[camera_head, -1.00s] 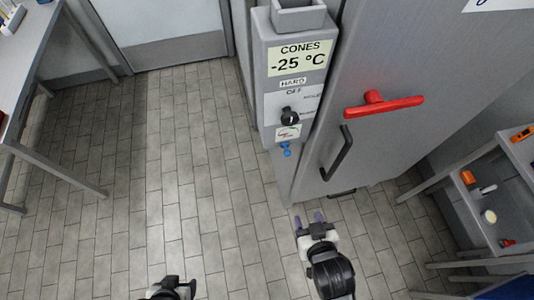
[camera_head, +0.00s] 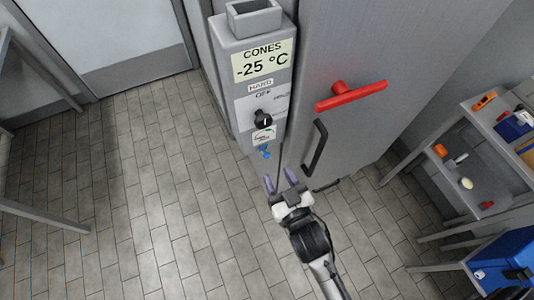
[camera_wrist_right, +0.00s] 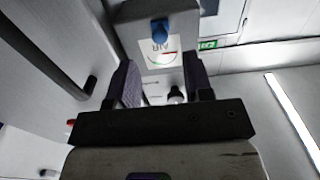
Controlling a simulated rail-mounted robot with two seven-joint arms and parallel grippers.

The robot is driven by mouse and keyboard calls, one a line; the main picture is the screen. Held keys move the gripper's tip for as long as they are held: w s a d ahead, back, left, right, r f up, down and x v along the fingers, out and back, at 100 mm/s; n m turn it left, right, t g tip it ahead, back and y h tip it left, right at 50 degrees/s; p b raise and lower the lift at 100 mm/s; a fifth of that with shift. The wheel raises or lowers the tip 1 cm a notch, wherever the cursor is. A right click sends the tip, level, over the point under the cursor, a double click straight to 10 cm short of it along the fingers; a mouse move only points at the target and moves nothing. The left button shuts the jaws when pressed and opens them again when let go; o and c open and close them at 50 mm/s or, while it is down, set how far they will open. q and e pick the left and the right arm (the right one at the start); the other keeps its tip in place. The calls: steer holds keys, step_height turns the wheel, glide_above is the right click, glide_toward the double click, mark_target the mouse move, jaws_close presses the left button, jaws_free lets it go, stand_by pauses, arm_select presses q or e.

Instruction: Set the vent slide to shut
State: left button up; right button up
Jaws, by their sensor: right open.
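A small blue knob (camera_head: 264,153), which I take for the vent slide's handle, sits at the lower end of the grey control box below a white label (camera_head: 263,135). In the right wrist view the blue knob (camera_wrist_right: 160,30) shows beside an "AIR" label (camera_wrist_right: 158,52) with red and green marks; I cannot read the slide's setting. My right gripper (camera_head: 279,180) is open and empty, just below and right of the knob, apart from it. In the wrist view the knob lies beyond the gap between its fingers (camera_wrist_right: 158,75). My left gripper is out of view.
The box carries a "CONES -25 °C" display (camera_head: 263,62) and a black dial (camera_head: 263,119). To its right is a grey cabinet door with a red handle (camera_head: 350,96) and a black handle (camera_head: 315,148). A shelf (camera_head: 480,135) stands at right.

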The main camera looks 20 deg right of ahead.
mark_target(267, 155)
steer(key=shift+w, duration=3.6)
steer(key=shift+c, duration=0.5)
jaws_close()
